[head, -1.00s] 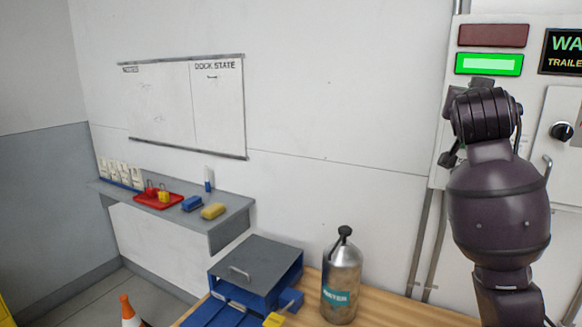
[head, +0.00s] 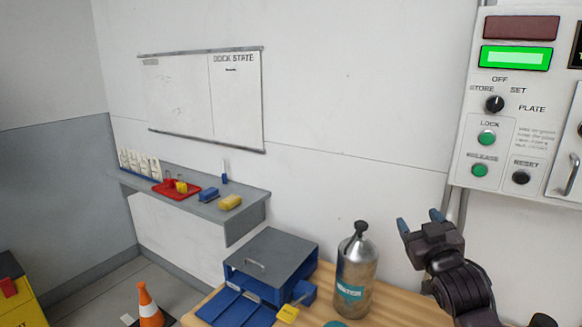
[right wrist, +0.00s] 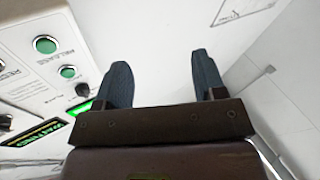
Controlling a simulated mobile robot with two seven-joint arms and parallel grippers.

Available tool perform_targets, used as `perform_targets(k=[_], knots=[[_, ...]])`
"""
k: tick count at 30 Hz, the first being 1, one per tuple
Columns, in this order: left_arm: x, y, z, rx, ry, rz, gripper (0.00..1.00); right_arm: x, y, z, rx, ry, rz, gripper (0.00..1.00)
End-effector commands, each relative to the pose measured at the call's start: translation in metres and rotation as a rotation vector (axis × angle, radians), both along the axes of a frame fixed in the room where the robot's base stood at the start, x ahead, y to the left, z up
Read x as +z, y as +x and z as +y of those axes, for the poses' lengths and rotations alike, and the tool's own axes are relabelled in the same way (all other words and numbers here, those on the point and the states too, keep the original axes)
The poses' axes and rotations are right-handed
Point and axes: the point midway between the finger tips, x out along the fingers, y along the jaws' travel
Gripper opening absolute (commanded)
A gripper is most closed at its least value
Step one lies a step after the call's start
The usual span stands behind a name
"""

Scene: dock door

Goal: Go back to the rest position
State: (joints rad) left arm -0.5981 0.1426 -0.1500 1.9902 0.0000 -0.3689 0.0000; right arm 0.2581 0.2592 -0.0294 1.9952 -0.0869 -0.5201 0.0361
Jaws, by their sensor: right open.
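My right gripper (head: 419,222) is low at the right of the head view, in front of the white wall. It is to the right of the steel bottle and below and left of the control panel (head: 520,150). Its two blue-grey fingers are apart and empty. The open fingers also show in the right wrist view (right wrist: 163,85), with nothing between them and the panel's green buttons off to the left. My left gripper is not in the head view.
A steel bottle (head: 356,270) and a blue box with a grey lid (head: 270,255) stand on the wooden bench (head: 328,275). A shelf (head: 240,213) with a red tray (head: 178,190) hangs under the whiteboard (head: 205,95). An orange cone (head: 148,305) stands on the floor.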

Motion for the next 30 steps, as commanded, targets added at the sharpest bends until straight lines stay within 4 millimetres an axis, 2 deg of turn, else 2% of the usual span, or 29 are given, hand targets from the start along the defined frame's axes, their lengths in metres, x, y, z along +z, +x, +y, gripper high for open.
perform_targets(k=[1,6,11,18,21,24,27,30], knots=[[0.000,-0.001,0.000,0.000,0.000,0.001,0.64,-0.031,-0.011,0.000,0.009,0.007,0.037,0.64],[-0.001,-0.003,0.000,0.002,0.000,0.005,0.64,-0.114,-0.051,0.002,0.030,0.042,0.142,0.64],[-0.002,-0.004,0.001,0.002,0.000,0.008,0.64,-0.188,-0.101,0.002,0.029,0.089,0.262,0.64],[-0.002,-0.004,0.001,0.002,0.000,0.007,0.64,-0.288,-0.193,0.000,-0.015,0.156,0.483,0.64],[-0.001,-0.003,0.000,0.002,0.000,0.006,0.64,-0.320,-0.233,-0.002,-0.039,0.174,0.567,0.64],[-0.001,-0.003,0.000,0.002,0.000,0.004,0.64,-0.342,-0.267,-0.005,-0.063,0.188,0.632,0.64],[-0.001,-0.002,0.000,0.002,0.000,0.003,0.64,-0.355,-0.289,-0.008,-0.082,0.195,0.674,0.64],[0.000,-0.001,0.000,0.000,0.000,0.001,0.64,-0.361,-0.301,-0.010,-0.091,0.196,0.696,0.64]])
